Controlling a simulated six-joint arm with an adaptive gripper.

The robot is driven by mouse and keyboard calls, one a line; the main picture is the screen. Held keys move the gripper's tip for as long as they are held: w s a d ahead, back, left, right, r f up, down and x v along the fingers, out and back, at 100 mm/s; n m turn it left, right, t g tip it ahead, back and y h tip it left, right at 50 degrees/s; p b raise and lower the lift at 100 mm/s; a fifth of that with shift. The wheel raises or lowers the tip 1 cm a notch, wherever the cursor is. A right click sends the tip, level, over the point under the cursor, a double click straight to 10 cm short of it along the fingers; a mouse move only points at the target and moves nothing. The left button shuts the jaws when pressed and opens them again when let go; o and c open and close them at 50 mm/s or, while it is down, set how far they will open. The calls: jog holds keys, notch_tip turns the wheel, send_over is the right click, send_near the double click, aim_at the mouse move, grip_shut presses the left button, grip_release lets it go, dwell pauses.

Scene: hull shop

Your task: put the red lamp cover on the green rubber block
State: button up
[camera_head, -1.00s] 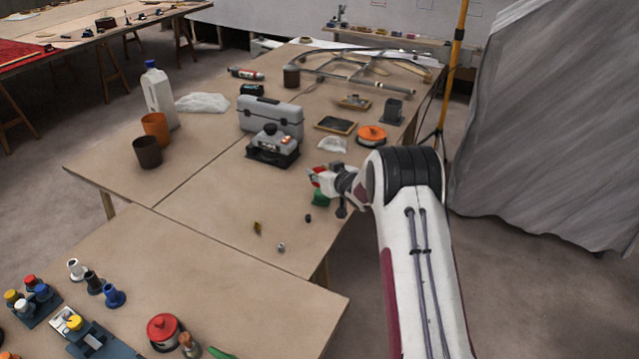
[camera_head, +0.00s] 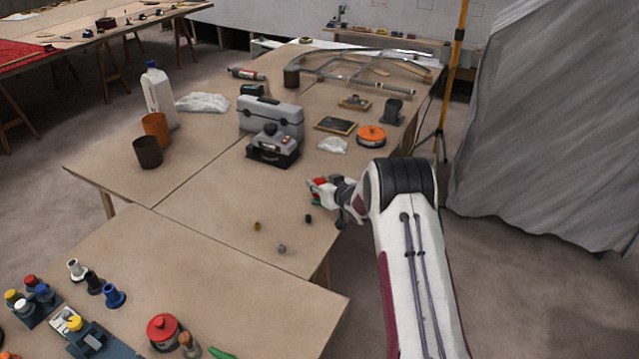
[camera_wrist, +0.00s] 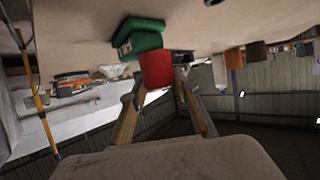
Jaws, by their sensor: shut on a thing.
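The red lamp cover (camera_wrist: 156,70) is between the fingertips of my gripper (camera_wrist: 160,80) in the wrist view, which is upside down. My gripper (camera_head: 318,187) is shut on it, and a bit of its red shows in the head view (camera_head: 320,181). The green rubber block (camera_wrist: 140,38) is on the table right by the cover's far end. The cover overlaps part of the block in the wrist view. In the head view only a sliver of the block (camera_head: 316,202) shows below my gripper. I cannot tell whether cover and block touch.
A small dark piece (camera_head: 308,218), a yellowish piece (camera_head: 257,226) and a grey piece (camera_head: 281,248) lie nearby on the table. A black and grey device (camera_head: 272,150), a white crumpled cloth (camera_head: 332,145) and an orange disc (camera_head: 371,135) are farther back.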

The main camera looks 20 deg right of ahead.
jog(key=shift+f, duration=0.1)
jog(key=o, duration=0.9)
jog(key=shift+s, duration=0.1)
jog(key=shift+s+r, duration=0.35)
jog(key=v, duration=1.1)
dwell(0.6)
